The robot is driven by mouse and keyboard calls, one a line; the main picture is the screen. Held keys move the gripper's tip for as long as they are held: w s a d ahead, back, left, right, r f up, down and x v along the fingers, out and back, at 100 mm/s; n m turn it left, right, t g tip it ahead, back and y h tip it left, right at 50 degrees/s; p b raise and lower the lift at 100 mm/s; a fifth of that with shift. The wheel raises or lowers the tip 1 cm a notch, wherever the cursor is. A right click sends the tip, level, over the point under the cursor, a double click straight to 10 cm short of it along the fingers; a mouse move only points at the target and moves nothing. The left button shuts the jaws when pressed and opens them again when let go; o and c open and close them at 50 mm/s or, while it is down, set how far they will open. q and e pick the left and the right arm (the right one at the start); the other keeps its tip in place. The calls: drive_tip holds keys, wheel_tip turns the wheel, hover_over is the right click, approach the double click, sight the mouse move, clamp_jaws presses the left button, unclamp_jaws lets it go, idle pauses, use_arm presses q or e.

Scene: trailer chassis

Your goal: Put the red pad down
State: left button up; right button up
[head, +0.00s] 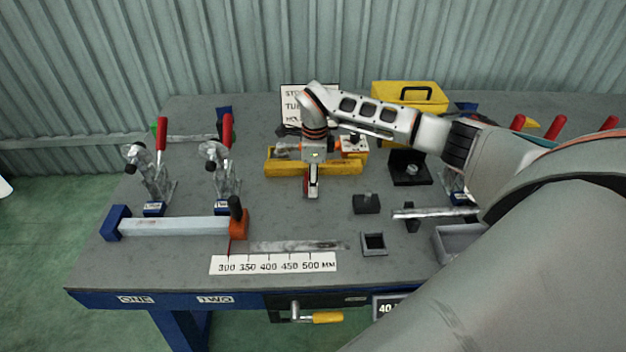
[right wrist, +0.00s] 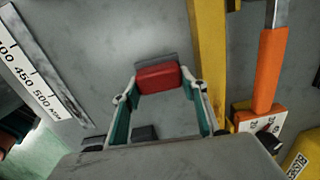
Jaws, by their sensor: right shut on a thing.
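The red pad (right wrist: 157,79) sits between the fingertips of my right gripper (right wrist: 160,92) in the right wrist view, with a grey plate-like part along its far edge. In the head view my right gripper (head: 312,190) points down over the middle of the bench, in front of the yellow bar. Only a thin red edge of the pad (head: 306,186) shows there. My right gripper is shut on the pad. I cannot tell whether the pad touches the bench top. My left gripper is out of view.
The grey bench (head: 275,215) is bare just left and front of the gripper. Close by are the yellow bar (head: 285,168), a dark block (head: 366,204), an open square holder (head: 373,243) and the millimetre scale (head: 273,263). Red-handled clamps (head: 228,131) stand left.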

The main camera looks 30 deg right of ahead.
drive_tip(key=shift+f, duration=0.1)
drive_tip(key=o, duration=1.5)
drive_tip(key=r, duration=1.2)
drive_tip(key=shift+s+r, duration=0.15)
drive_tip(key=shift+s, duration=0.05)
